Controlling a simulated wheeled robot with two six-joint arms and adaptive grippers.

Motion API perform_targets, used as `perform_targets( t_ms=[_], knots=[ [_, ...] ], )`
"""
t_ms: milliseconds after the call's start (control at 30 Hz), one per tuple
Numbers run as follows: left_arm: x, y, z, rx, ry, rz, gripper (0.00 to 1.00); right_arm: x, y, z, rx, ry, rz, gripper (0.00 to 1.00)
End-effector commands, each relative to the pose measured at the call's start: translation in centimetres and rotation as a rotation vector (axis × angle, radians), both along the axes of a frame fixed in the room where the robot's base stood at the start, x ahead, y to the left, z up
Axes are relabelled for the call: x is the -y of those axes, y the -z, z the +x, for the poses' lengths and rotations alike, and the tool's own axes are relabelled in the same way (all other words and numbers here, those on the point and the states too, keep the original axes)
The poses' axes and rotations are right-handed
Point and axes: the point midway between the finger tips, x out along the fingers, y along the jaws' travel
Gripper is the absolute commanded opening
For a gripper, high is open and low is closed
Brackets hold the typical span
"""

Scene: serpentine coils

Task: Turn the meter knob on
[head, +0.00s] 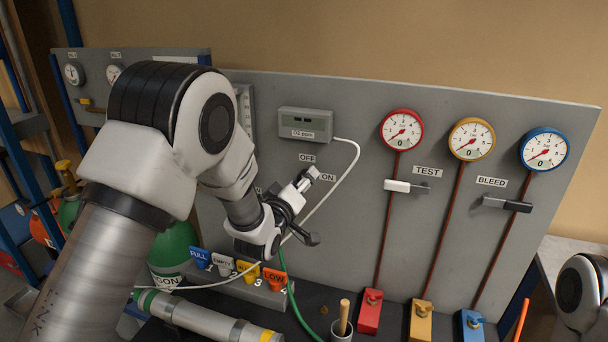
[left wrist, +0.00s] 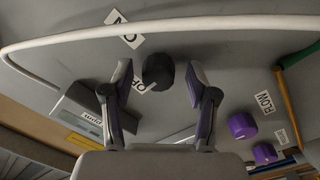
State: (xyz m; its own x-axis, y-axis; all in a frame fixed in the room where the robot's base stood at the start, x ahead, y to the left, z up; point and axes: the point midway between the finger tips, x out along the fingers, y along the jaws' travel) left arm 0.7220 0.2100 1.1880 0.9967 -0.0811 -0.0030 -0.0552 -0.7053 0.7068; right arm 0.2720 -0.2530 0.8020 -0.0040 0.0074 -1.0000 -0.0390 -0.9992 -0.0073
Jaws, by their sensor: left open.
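The meter knob (left wrist: 158,72), black and faceted, shows in the left wrist view on the grey panel. The ON label (left wrist: 124,30) and a partly covered OFF label (left wrist: 143,78) are beside it. My left gripper (left wrist: 159,84) is open, with one finger on each side of the knob; I cannot tell whether they touch it. In the head view my left gripper (head: 306,207) is at the panel below the OFF label (head: 307,157) and ON label (head: 328,177), and it hides the knob. The grey meter box (head: 305,124) is above. My right gripper is not in view.
A white cable (head: 347,180) curves from the meter box past my left gripper. Red (head: 402,130), yellow (head: 472,139) and blue (head: 544,149) gauges are to the right. Purple knobs (left wrist: 242,125) lie right of my fingers. A green cylinder (head: 172,252) stands below.

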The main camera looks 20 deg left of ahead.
Motion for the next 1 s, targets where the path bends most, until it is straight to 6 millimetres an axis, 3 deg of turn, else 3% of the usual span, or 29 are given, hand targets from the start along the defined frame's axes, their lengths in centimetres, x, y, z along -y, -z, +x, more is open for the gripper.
perform_targets(
  t_ms=[233, 267, 400, 433, 1000],
  knots=[
    [0.0, 0.1, 0.4, -0.001, -0.001, 0.0, 0.58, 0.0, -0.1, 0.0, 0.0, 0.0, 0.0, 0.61],
    [0.0, 0.1, 0.4, -0.001, -0.001, 0.0, 0.55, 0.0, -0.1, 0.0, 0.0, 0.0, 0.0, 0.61],
    [0.0, 0.1, 0.4, -0.001, -0.001, 0.0, 0.05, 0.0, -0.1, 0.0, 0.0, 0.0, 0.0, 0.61],
    [0.0, 0.1, 0.4, -0.001, -0.001, 0.0, 0.0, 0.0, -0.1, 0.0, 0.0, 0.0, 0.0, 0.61],
    [0.0, 0.2, 0.4, 0.006, 0.0, 0.105, 0.0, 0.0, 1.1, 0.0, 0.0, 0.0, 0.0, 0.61]
  ],
)
